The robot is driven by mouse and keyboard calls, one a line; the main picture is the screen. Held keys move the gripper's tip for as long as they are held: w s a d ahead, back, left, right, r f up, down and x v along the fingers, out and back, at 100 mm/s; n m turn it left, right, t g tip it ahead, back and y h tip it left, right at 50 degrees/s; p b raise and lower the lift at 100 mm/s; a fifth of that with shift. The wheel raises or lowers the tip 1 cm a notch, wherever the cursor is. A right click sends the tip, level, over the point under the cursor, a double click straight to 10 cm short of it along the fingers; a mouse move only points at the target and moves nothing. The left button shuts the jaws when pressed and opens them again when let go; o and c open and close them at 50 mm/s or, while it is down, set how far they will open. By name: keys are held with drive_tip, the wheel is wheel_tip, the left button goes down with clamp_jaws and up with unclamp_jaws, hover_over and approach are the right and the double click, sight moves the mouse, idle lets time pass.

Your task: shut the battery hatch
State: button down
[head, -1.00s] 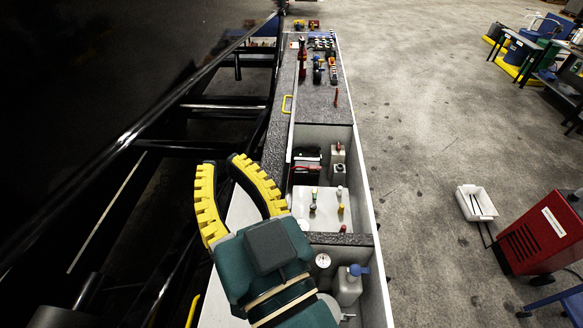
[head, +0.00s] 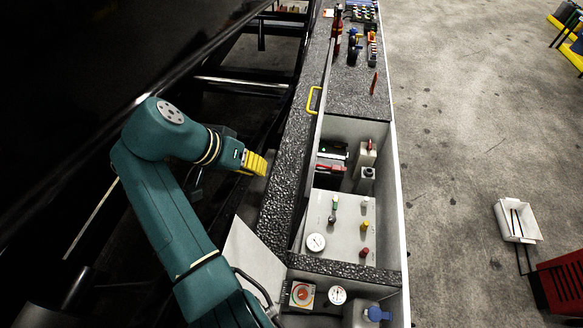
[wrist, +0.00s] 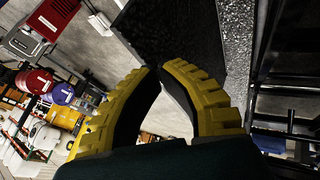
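The battery seems to be the dark box with a red part (head: 331,157) inside.
The open bay holds a white panel with knobs and a gauge (head: 345,225) and bottles (head: 366,160). A pale flap (head: 252,262) stands open at lower left. Dark frame bars lie left of the lid. The floor (head: 450,130) to the right is mostly clear, with a white bin (head: 517,221).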

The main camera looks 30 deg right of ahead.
drive_tip(key=s+d+f+p, duration=0.3)
drive_tip(key=d+f+p, duration=0.2)
drive_tip(key=d+f, duration=0.2)
drive_tip(key=shift+s+d+f, duration=0.4)
drive_tip(key=shift+f, duration=0.45)
drive_tip(key=shift+d, duration=0.1)
